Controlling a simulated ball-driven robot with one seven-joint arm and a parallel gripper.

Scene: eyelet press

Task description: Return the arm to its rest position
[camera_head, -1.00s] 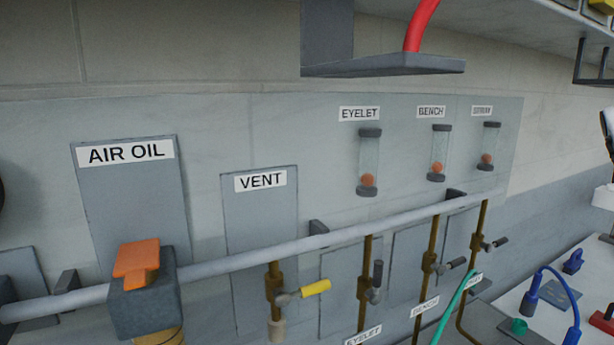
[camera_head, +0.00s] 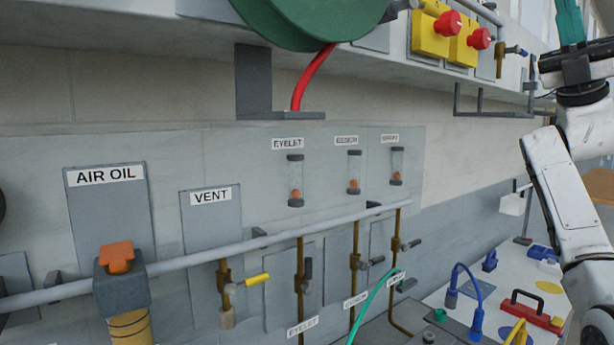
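My white arm (camera_head: 565,195) stands raised along the right edge of the head view, in front of the bench. Its dark end, my gripper (camera_head: 574,68), is at the upper right, with a teal piece (camera_head: 569,22) above it that runs to the picture's top edge. I cannot tell whether the teal piece is part of the gripper or something in it. The fingertips are not clear, so open or shut cannot be told. The arm is apart from the pipe and valves.
A wall panel carries the AIR OIL unit (camera_head: 120,262), a VENT valve with yellow handle (camera_head: 257,280), a grey pipe (camera_head: 200,258) and several drop valves. A shelf with red buttons (camera_head: 448,22) overhangs.

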